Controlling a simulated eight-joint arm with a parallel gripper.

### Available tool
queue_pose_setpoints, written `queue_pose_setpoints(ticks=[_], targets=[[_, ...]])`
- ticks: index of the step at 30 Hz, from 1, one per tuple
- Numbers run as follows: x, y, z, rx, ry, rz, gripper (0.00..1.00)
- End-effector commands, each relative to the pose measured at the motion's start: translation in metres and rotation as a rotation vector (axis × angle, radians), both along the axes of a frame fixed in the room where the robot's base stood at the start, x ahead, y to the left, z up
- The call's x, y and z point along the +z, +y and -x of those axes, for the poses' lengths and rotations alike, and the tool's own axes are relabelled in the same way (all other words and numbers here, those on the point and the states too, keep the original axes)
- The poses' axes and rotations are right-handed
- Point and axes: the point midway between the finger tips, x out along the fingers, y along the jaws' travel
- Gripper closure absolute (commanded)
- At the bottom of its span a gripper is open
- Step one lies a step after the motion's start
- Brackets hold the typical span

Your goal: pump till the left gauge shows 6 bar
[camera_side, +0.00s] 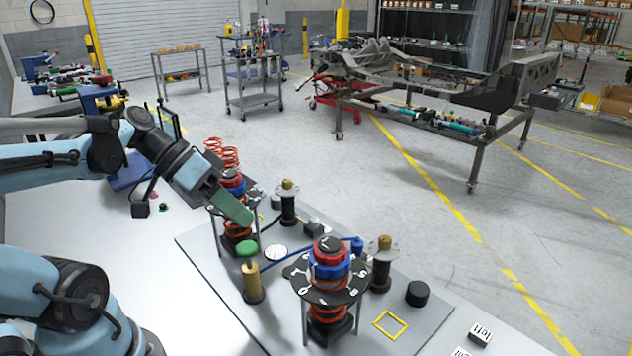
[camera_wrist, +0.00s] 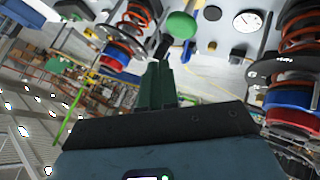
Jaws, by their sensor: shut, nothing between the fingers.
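The pump is a tan cylinder (camera_side: 252,279) with a round green knob (camera_side: 247,248) on top, standing on the grey plate. The knob also shows in the wrist view (camera_wrist: 181,25). My gripper (camera_side: 247,220) has green fingers, shut and empty, pointing down just above the knob, with a small gap in the side view. In the wrist view the closed fingers (camera_wrist: 158,75) end below the knob. A round white gauge (camera_side: 276,253) lies right of the pump; its dial shows in the wrist view (camera_wrist: 247,21), but its reading is too small to tell. No second gauge is clear.
Two coil-spring stands with red and blue collars flank the pump, one behind (camera_side: 231,180) and one at front right (camera_side: 329,262). Black posts with brass tops (camera_side: 288,204) (camera_side: 383,262) stand nearby. A black cylinder (camera_side: 417,293) and a "left" label block (camera_side: 480,334) lie at right.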

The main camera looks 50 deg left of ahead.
Motion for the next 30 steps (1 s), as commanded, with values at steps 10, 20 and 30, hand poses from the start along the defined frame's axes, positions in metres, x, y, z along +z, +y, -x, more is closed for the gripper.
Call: queue_pose_setpoints(ticks=[10,20,30], targets=[[-0.021,0.000,0.000,0.000,0.000,0.000,1.00],[-0.022,0.000,0.000,0.000,0.000,0.000,1.00],[-0.022,0.000,0.000,0.000,0.000,0.000,1.00]])
